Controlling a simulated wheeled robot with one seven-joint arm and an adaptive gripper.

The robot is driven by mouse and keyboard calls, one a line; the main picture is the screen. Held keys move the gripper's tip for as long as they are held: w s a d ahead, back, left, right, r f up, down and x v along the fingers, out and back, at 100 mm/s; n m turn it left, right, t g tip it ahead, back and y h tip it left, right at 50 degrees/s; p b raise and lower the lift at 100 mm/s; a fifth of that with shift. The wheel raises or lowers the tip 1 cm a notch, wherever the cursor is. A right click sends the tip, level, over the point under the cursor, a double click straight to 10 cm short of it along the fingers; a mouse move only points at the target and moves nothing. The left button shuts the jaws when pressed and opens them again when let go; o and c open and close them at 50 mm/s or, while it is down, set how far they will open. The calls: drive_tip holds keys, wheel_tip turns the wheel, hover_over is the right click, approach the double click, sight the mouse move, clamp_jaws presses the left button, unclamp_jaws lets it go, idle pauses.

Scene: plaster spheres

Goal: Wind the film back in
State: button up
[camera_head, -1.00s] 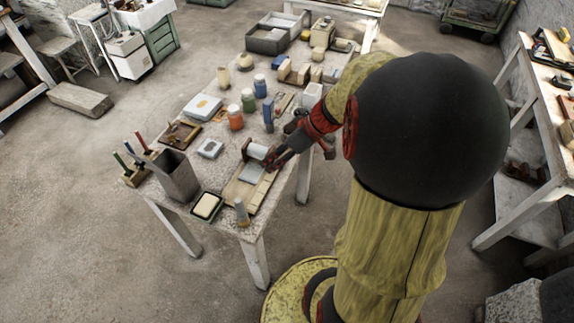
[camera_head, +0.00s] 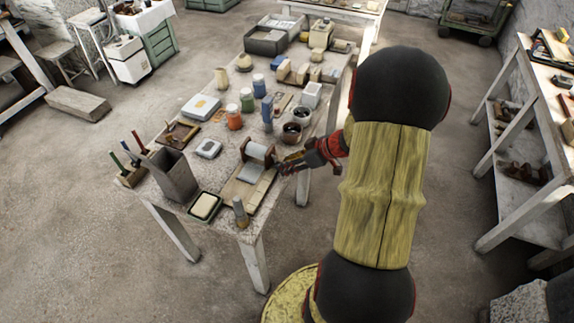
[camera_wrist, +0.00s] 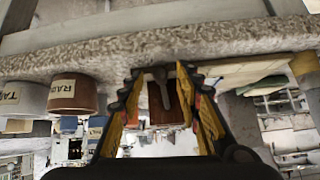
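The film roll (camera_head: 258,152) sits in a brown wooden holder at the back end of a pale board (camera_head: 236,192) near the table's front right edge. A grey-white sheet of film (camera_head: 250,173) lies out from the roll over the board. My gripper (camera_head: 281,166) is at the right side of the holder, pointing left. In the wrist view, which looks upside down, my gripper (camera_wrist: 160,85) has its two fingers apart. A reddish-brown end piece with a grey metal crank-like part (camera_wrist: 158,92) shows between them. I cannot tell whether the fingers touch it.
A framed pale pad (camera_head: 205,205), a small grey cylinder (camera_head: 240,212) and a tall grey bin (camera_head: 172,175) stand near the front. Bottles and boxes fill the back.

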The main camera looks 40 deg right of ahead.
drive_tip(key=shift+w+a+f, duration=0.1)
drive_tip(key=shift+w+f, duration=0.15)
drive_tip(key=shift+c, duration=0.4)
drive_tip(key=c, duration=0.7)
clamp_jaws()
